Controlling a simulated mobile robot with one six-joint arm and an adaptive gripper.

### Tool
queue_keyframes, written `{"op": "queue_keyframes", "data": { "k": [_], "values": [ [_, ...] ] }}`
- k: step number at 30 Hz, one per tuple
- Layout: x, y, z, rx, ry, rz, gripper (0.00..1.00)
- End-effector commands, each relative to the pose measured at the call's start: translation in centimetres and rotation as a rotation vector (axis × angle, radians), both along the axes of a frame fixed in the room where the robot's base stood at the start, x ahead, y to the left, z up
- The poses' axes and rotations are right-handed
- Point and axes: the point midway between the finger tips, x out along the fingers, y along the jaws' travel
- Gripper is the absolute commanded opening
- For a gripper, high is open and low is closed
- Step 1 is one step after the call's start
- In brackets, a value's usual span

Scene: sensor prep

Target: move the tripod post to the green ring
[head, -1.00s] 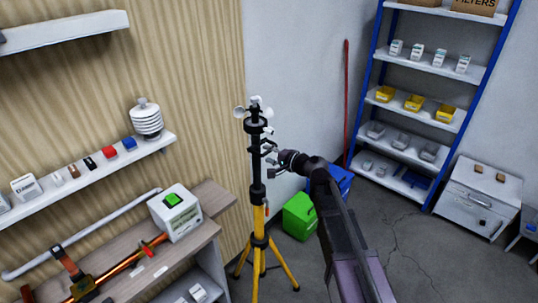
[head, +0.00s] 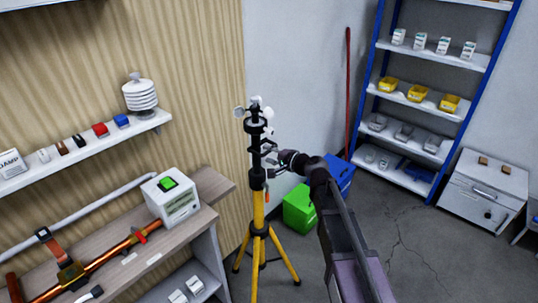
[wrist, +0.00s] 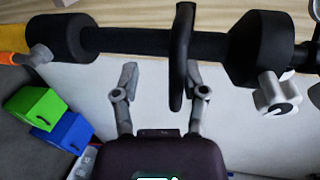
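In the wrist view the black post (wrist: 155,42) lies sideways across the top of the picture. A black curved handle (wrist: 180,75) sticks out from it toward my gripper (wrist: 163,75). The two fingers are spread apart, with the handle between their tips but nearer the right one. I see a gap beside the handle, so it is not clamped. No green ring shows in either view.
A green box (head: 299,212) and a blue box (head: 340,174) stand on the floor behind my arm. A bench (head: 205,215) with a white device (head: 171,198) is at left. Blue-framed shelves (head: 425,100) and a white cabinet (head: 482,190) are at right.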

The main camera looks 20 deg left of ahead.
Motion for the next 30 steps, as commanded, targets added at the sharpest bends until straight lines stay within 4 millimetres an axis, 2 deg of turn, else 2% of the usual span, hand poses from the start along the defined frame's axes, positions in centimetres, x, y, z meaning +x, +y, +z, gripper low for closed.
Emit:
{"op": "queue_keyframes", "data": {
  "k": [1,8,10,30],
  "values": [
    [0.0,0.0,-0.9,-0.001,-0.001,0.0,0.52],
    [0.0,0.0,-2.5,-0.001,-0.001,0.0,0.52],
    [-0.5,-1.0,-1.7,-0.001,0.0,-0.001,0.52],
    [-3.9,-9.2,0.3,0.0,0.0,-0.002,0.52]
  ]
}}
